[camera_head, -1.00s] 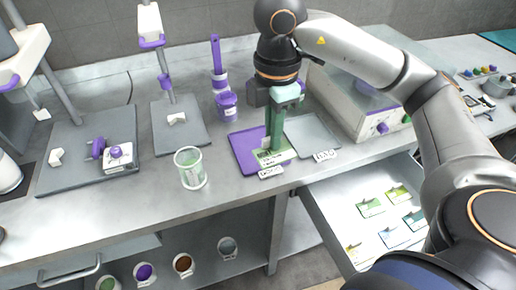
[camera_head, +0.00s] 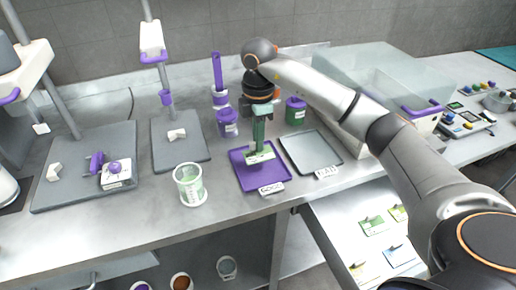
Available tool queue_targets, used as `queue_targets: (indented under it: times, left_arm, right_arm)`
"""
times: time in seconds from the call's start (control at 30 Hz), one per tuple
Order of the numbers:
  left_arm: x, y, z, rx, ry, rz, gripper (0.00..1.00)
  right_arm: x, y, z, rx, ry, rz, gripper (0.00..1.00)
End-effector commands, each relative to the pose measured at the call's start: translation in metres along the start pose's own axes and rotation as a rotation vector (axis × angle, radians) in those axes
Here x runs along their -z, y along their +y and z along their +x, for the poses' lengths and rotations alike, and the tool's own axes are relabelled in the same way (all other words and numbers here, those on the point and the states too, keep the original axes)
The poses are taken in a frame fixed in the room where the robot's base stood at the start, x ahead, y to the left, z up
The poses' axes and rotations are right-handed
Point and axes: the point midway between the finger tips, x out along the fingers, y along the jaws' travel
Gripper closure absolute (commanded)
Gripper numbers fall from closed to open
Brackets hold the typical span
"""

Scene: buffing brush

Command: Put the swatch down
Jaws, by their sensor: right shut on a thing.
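My right gripper (camera_head: 259,143) points down over the purple tray (camera_head: 245,180) in the middle of the bench. It is shut on a small green swatch (camera_head: 261,157), which is at the back part of that tray. I cannot tell whether the swatch touches the tray floor. A grey tray (camera_head: 322,160) lies just right of the purple one, and it is empty. Each tray has a small white label at its front. My left gripper is not in view.
A glass beaker (camera_head: 189,187) stands left of the purple tray. An open drawer (camera_head: 335,225) with several swatches juts out at the lower right. Grey stand bases fill the left.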

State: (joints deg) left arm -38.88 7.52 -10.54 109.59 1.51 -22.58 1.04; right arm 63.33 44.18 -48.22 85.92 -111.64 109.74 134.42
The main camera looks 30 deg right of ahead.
Motion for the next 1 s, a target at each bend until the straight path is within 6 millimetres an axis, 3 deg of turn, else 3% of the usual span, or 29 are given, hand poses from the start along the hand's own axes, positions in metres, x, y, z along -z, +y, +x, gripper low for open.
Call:
queue_targets:
  times: [0.3,0.67,0.7,0.93,1.0]
  left_arm:
    - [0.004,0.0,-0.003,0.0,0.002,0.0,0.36]
    - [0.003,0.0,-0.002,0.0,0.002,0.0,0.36]
    - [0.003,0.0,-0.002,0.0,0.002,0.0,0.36]
    - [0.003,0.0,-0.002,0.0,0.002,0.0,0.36]
    - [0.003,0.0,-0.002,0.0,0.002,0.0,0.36]
  right_arm:
    - [-0.001,0.004,0.035,0.003,-0.001,0.0,1.0]
    - [-0.001,0.004,0.041,0.001,-0.001,0.0,1.0]
    - [-0.001,0.004,0.04,0.0,-0.001,0.0,0.87]
    - [-0.001,0.004,0.04,0.001,-0.001,0.001,0.61]
    - [-0.001,0.004,0.04,0.0,-0.001,0.001,0.59]
